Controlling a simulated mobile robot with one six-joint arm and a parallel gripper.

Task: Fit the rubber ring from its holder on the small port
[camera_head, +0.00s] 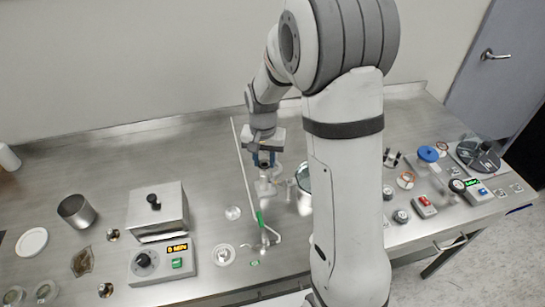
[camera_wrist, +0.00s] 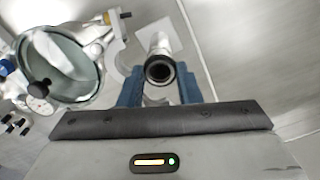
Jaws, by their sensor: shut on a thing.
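My gripper (camera_head: 264,160) is above the middle of the steel bench, pointing down. In the wrist view its two blue fingers (camera_wrist: 160,86) are shut on a small black rubber ring (camera_wrist: 159,82). A pale metal tube, seemingly the small port (camera_wrist: 158,43), lies in line behind the ring. The ring overlaps the tube's mouth in this view; I cannot tell whether it touches or sits on it. In the head view a pale pipe piece (camera_head: 268,187) stands just below the fingers, and the ring is too small to make out. I cannot identify the ring's holder.
A glass-topped chamber (camera_wrist: 62,68) with fittings stands close to the left of my fingers in the wrist view. A tall thin rod (camera_head: 241,165) rises left of the gripper. A box on a control unit (camera_head: 158,211) is further left. Small devices (camera_head: 424,206) crowd the right side.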

